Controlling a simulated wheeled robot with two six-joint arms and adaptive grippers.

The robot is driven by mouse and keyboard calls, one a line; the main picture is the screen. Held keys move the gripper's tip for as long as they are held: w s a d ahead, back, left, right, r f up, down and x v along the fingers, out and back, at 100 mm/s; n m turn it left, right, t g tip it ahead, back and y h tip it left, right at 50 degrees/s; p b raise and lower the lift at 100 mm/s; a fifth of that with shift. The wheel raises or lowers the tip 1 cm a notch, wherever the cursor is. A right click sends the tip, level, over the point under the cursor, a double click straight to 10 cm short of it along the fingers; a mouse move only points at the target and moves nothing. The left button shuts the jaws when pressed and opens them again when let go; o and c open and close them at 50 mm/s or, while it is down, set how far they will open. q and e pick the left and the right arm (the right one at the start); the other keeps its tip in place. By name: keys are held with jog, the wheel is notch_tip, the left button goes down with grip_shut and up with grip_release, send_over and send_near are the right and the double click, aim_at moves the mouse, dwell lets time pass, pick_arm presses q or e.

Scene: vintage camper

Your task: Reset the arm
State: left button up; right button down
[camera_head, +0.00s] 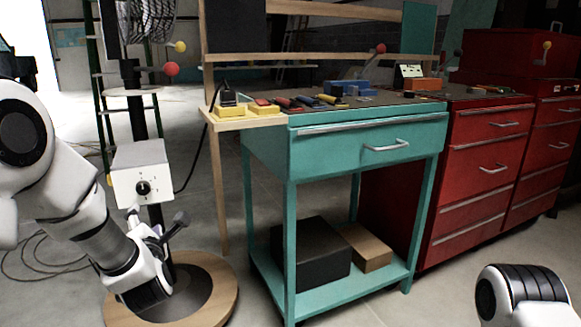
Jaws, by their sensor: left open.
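My left arm (85,215) comes in from the left edge, white with a dark grey band. Its gripper (158,222) is open and empty. One finger reaches up in front of the white control box of a stand, and the dark other finger points up to the right. My right arm shows only as a white link with black bands (535,285) at the bottom right corner. Its gripper is out of the picture.
A stand with a white control box (140,175) and round wooden base (215,290) is close to my left gripper. A teal workbench (345,150) holds several tools. Black (310,255) and brown (367,247) boxes lie on its shelf. Red drawer cabinets (480,185) stand right.

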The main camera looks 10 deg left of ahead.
pick_arm(q)
jog(key=s+d+f+m+g+h, duration=0.1)
jog(key=s+f+m+g+h, duration=0.1)
jog(key=f, duration=0.8)
jog(key=s+d+f+m+g+h, duration=0.1)
jog(key=s+f, duration=0.2)
jog(key=f, duration=0.8)
jog(key=s+d+f+m+g+h, duration=0.3)
jog(key=s+d+f+m+g, duration=0.15)
jog(key=s+f+m, duration=0.55)
jog(key=s+d+f+m+g+h, duration=0.2)
jog(key=s+d+f+m+g, duration=0.3)
jog(key=s+f, duration=0.8)
jog(key=s+d+r+m+g+h, duration=0.2)
jog(key=s+m+g, duration=0.1)
jog(key=s+m, duration=0.65)
notch_tip(320, 180, up, 37)
jog(key=w+m+p, duration=0.1)
jog(key=m+p, duration=0.1)
jog(key=p, duration=3.5)
jog(key=shift+w+a+y+p, duration=0.15)
jog(key=shift+w+y+p, duration=0.05)
jog(key=shift+y+p, duration=0.15)
